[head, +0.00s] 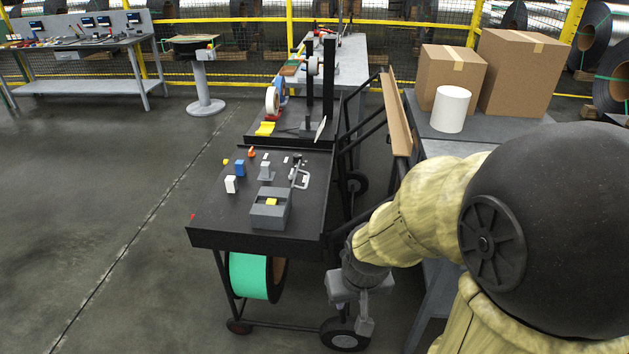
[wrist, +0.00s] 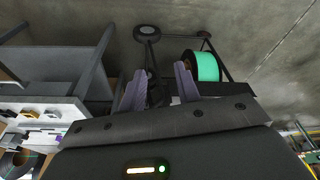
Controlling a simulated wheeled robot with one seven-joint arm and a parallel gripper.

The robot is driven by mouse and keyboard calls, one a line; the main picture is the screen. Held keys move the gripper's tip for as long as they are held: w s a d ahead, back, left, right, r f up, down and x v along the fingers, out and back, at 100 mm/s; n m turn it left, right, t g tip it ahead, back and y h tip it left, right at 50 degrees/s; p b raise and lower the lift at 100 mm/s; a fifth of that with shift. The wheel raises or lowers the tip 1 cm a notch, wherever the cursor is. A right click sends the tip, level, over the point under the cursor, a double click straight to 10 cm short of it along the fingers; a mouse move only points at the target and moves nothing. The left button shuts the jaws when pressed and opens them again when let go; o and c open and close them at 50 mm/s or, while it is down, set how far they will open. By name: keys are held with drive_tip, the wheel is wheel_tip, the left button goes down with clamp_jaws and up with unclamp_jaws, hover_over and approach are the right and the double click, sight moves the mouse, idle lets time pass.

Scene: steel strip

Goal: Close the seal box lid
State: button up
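The seal box (head: 258,215) is a small grey box near the front edge of the black cart top in the head view. A yellow piece shows in its top opening, so it looks at least partly open; I cannot clearly make out the lid's position. My gripper (head: 352,312) hangs low beside the cart's right front corner, below the cart top and apart from the box. In the wrist view my gripper (wrist: 160,88) has its two fingers spread with nothing held between them. The seal box does not show clearly in the wrist view.
The black cart top (head: 215,218) also bears small white, blue and orange pieces and a metal tool. A green strap coil (head: 250,275) hangs under it. A grey table (head: 495,135) with cardboard boxes (head: 515,70) and a white cylinder (head: 451,108) stands right. Floor left is clear.

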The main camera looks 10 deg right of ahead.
drive_tip(key=shift+s, duration=0.1)
drive_tip(key=w+f+m+t+b, duration=0.4)
drive_tip(key=w+m+t+b, duration=0.2)
drive_tip(key=w+m, duration=0.3)
drive_tip(key=w+f+m+t+b, duration=0.5)
drive_tip(key=w+m+b, duration=0.3)
drive_tip(key=w, duration=0.6)
drive_tip(key=w+a+f+m+t+h+b, duration=0.1)
drive_tip(key=w+f+m+t+b, duration=0.4)
drive_tip(key=w+m, duration=0.5)
drive_tip(key=w+t+b, duration=0.1)
drive_tip(key=t+b, duration=0.1)
drive_tip(key=b, duration=0.1)
drive_tip(key=shift+w+f+m+t, duration=0.15)
drive_tip(key=shift+w+m+t, duration=0.1)
drive_tip(key=shift+m+t, duration=0.15)
drive_tip(key=shift+w, duration=0.1)
approach(307, 181)
drive_tip(key=x, duration=1)
drive_tip(key=shift+w+f+p, duration=0.15)
drive_tip(key=shift+f+p, duration=0.2)
drive_tip(key=shift+p, duration=0.05)
